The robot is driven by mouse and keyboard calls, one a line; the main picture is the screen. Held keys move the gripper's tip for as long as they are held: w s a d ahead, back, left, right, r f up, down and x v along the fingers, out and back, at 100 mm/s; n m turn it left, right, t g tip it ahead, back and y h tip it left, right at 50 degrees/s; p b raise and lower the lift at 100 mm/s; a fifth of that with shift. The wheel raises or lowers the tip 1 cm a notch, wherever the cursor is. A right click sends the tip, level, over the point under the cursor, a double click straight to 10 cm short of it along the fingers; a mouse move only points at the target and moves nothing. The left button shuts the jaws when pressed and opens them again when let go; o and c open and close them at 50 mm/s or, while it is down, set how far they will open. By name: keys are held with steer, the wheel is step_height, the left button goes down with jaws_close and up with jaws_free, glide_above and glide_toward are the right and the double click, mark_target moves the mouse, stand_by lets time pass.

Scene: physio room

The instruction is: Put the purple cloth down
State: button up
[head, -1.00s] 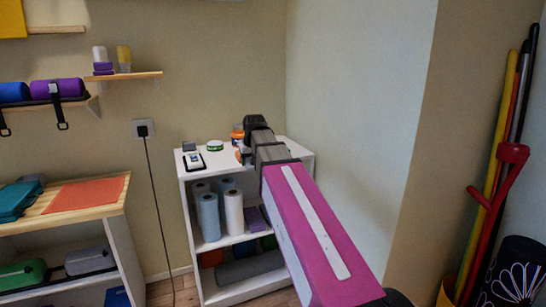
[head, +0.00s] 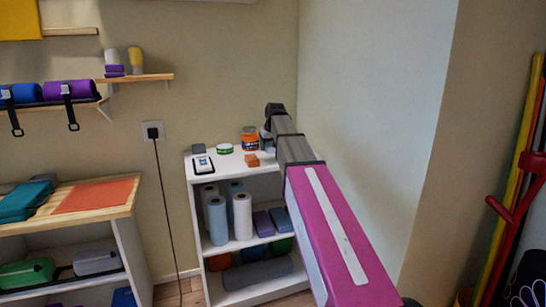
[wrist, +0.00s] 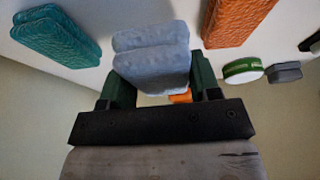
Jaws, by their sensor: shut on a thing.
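My gripper (wrist: 160,95) is shut on a folded pale grey-blue cloth (wrist: 150,55), which looks more grey-blue than purple in the wrist view. In the head view my gripper (head: 270,122) is at the far end of my arm, over the back right of a white shelf unit (head: 228,167). The held cloth is mostly hidden there. I cannot tell whether it touches the top. A folded orange cloth (head: 252,160) lies on the white top and shows large in the wrist view (wrist: 235,20). A teal folded cloth (wrist: 58,35) shows at left in the wrist view.
The white top also holds a green-lidded tub (head: 224,148), an orange jar (head: 249,138), a grey box (head: 198,149) and a small white device (head: 203,163). Paper rolls (head: 217,220) and a purple folded item (head: 263,223) sit below. The right wall (head: 375,90) is close to my arm.

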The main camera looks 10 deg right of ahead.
mark_target(273, 161)
steer(key=shift+w+d+f, duration=0.45)
steer(key=shift+d+f, duration=0.25)
steer(key=shift+d, duration=0.15)
steer(key=shift+f, duration=1.9)
steer(key=o, duration=0.9)
steer(key=shift+f, duration=0.1)
steer(key=v, duration=1.2)
steer(key=shift+s, duration=0.1)
